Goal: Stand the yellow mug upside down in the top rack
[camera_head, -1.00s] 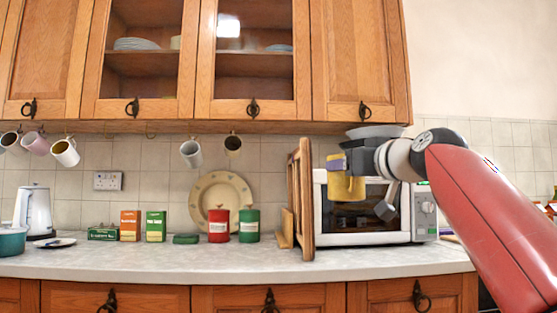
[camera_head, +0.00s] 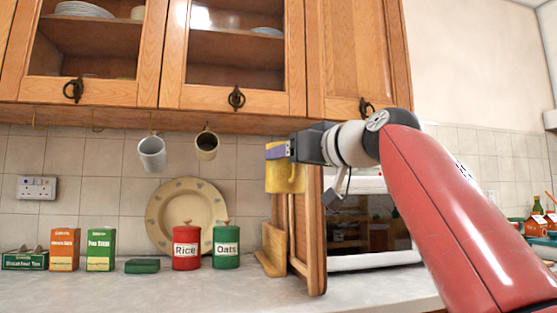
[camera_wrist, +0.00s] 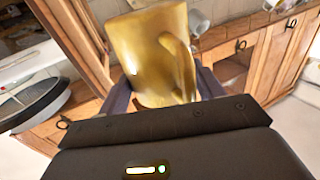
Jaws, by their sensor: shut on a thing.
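The yellow mug (camera_head: 284,176) is held at the end of my arm in the head view, in front of the wooden boards and above the counter. My gripper (camera_head: 281,151) is shut on it near its upper end. In the wrist view the mug (camera_wrist: 155,55) fills the space between the two dark fingers of my gripper (camera_wrist: 165,92), with its handle facing the camera. I cannot tell from these views which end of the mug is its mouth. No rack is recognisable in either view.
The microwave (camera_head: 375,262) stands behind my arm. Wooden boards (camera_head: 311,230) lean beside it. A red rice tin (camera_head: 186,249) and a green oats tin (camera_head: 226,247) stand before a large plate (camera_head: 170,200). Two mugs hang under the cabinets (camera_head: 235,60). The front counter (camera_head: 200,290) is clear.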

